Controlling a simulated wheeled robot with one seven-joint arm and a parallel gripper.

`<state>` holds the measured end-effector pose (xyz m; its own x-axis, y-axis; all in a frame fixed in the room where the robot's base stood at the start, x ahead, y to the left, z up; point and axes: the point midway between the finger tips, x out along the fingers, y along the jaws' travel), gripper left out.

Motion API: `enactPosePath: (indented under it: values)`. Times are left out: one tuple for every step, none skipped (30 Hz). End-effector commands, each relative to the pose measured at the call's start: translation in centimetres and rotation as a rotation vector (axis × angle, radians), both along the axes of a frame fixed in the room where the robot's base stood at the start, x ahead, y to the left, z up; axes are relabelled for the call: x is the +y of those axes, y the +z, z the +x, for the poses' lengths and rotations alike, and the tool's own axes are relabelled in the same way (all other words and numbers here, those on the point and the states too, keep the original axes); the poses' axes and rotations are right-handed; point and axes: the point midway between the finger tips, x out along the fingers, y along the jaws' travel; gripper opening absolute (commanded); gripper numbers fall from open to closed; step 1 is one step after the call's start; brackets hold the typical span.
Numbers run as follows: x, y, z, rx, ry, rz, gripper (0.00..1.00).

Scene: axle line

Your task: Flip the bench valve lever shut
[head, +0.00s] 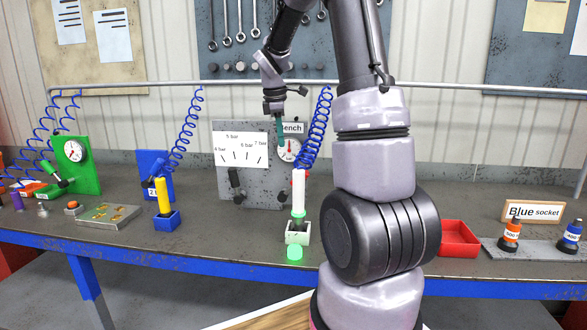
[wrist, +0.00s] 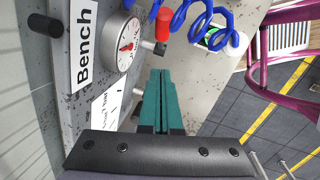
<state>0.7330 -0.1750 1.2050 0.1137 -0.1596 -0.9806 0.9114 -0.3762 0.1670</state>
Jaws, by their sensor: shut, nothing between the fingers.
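The grey bench valve panel (head: 222,150) stands at the back of the bench, with a "Bench" label and a round gauge (head: 289,149). In the wrist view the gauge (wrist: 124,45) is at upper left. Beside it is a lever with a red grip (wrist: 163,25) and a dark pivot end (wrist: 155,47). In the head view the lever is mostly hidden behind the hanging tool. My gripper (head: 282,142) points down in front of the gauge. Its teal fingers (wrist: 160,74) are shut and empty, a small picture gap from the lever's dark end. Contact cannot be told.
A blue coiled hose (head: 318,130) and a white-and-green hanging tool (head: 298,190) are close to the right of the panel. A black knob (head: 235,182) sits lower left on it. A red tray (head: 459,238) lies right. Bare bench shows between the stations.

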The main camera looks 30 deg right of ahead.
Motion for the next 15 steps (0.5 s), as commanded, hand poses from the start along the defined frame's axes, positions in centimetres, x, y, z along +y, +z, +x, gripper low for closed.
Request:
enactPosePath:
  values:
    - [-0.2, -1.1, 0.0, 0.006, 0.0, 0.0, 0.0]
    - [-0.3, -1.6, 0.1, 0.005, 0.0, 0.0, 0.0]
    - [-0.4, -2.5, 0.2, 0.005, 0.0, 0.0, 0.0]
    - [-0.5, -3.1, 0.2, 0.007, -0.001, 0.001, 0.0]
    - [-0.6, -3.8, 0.3, 0.006, 0.0, 0.0, 0.0]
    - [-0.7, -4.7, 0.4, 0.006, 0.0, 0.0, 0.0]
    - [-0.8, -5.3, 0.5, 0.007, -0.001, 0.002, 0.0]
    - [-0.9, -6.0, 0.6, 0.006, -0.001, 0.001, 0.0]
    - [-1.1, -6.8, 0.7, 0.006, -0.001, 0.001, 0.0]
    - [-1.2, -7.4, 0.7, 0.006, 0.0, 0.001, 0.0]
    - [-1.3, -7.9, 0.8, 0.006, -0.001, 0.001, 0.0]
    - [-1.6, -8.5, 0.8, 0.005, -0.003, 0.0, 0.0]
    - [-2.1, -8.8, 0.6, 0.004, -0.005, 0.0, 0.0]
    - [-2.5, -9.0, 0.6, 0.003, -0.003, 0.001, 0.0]
    - [-2.9, -9.3, 0.4, 0.003, -0.002, 0.001, 0.0]
